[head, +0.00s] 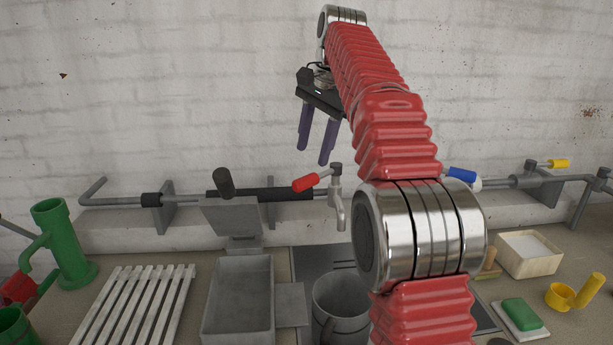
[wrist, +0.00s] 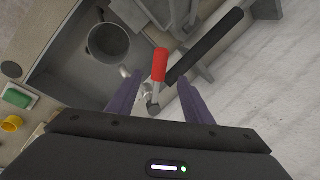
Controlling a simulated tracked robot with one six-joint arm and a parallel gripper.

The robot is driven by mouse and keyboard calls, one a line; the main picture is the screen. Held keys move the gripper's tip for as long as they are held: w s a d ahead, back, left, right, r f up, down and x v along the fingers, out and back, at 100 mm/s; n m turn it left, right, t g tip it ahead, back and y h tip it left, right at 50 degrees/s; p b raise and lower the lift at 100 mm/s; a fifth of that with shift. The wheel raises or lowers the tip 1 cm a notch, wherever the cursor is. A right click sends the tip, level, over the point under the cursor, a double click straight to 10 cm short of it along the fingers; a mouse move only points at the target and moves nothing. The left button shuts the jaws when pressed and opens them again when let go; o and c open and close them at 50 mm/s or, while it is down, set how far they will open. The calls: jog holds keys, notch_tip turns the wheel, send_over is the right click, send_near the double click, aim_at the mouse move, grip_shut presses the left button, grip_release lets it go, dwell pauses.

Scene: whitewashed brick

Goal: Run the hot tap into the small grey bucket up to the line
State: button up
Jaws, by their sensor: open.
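The small grey bucket (head: 341,308) stands in the grey sink, partly behind my arm in the head view. In the wrist view the bucket (wrist: 108,55) looks empty inside; I cannot make out a line. The tap with the red lever (head: 305,183) has its spout (head: 341,213) pointing down on the bucket's far side, and I see no water stream. The red lever (wrist: 160,65) also shows in the wrist view, between my fingers in the picture. My gripper (head: 314,156) is open and empty, above the tap; its purple fingers point down.
A blue lever (head: 462,174) is right of my arm, on the same pipe. A grey trough (head: 239,300) and a white slatted rack (head: 132,303) are left of the sink. A green pump (head: 55,240) stands far left. Green soap (head: 521,312) and a wooden box (head: 527,256) are right.

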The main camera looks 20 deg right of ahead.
aim_at(307, 177)
jog(key=shift+x, duration=4.25)
jog(key=shift+c, duration=0.5)
grip_shut()
jog(key=shift+s+d+f+n+y, duration=0.1)
jog(key=shift+s+d+n+y, duration=0.05)
jog(key=shift+s+d+n, duration=0.5)
jog(key=shift+s+d+n+y, duration=0.15)
jog(key=shift+s+d+n, duration=0.25)
jog(key=shift+n, duration=0.45)
jog(key=shift+a, duration=0.2)
